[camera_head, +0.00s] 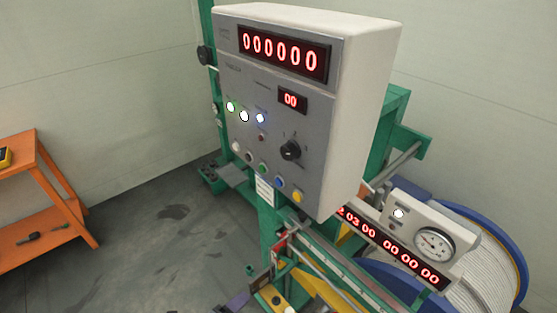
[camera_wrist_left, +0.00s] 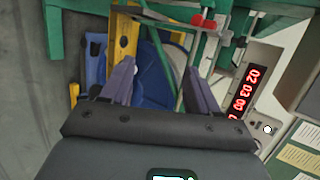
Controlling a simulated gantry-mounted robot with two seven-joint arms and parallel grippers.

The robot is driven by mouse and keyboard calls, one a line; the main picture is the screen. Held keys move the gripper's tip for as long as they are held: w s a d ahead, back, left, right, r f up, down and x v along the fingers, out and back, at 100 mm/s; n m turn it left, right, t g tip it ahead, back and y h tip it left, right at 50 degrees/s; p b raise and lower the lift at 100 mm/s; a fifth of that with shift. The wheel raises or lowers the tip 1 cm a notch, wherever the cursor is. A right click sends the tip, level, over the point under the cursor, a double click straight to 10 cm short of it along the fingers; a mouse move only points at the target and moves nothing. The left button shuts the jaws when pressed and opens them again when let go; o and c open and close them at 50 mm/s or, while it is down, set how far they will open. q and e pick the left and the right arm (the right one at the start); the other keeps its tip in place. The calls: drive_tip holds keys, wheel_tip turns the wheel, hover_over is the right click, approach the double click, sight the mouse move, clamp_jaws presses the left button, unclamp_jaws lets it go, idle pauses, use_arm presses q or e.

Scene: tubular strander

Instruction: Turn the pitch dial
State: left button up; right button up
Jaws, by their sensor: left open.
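A black round knob with marks around it, which looks like the pitch dial (camera_head: 290,150), sits on the grey front of the control box (camera_head: 228,65) in the head view. A small red display reading 00 (camera_head: 292,101) is above it. My left gripper (camera_wrist_left: 160,72) shows in the left wrist view with its two fingers wide apart and nothing between them. It points down at the machine frame, and the dial is not in that view. My right gripper is in neither view.
Lit lamps (camera_head: 244,116) and coloured buttons (camera_head: 280,182) sit left of and below the dial. A long red display (camera_head: 385,247) and a round gauge (camera_head: 433,243) stand lower right. A blue-rimmed reel (camera_head: 512,262) is behind them. An orange shelf (camera_head: 35,205) stands at the left.

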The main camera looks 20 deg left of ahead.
use_arm(q)
drive_tip(key=w+r+m+t+h+p, duration=0.35)
drive_tip(key=r+m+p, duration=0.7)
drive_tip(key=r, duration=0.75)
drive_tip(key=m+t+h+p, duration=0.1)
drive_tip(key=m+h+p, duration=0.2)
drive_tip(key=m+p, duration=0.65)
approach(285, 155)
drive_tip(key=p+x, duration=0.3)
drive_tip(key=x, duration=0.4)
drive_tip(key=shift+w+r, duration=0.1)
drive_tip(key=shift+r, duration=0.05)
drive_tip(key=shift+w+d, duration=0.35)
drive_tip(key=shift+w, duration=0.25)
drive_tip(key=c, duration=1)
drive_tip(key=shift+c, duration=0.2)
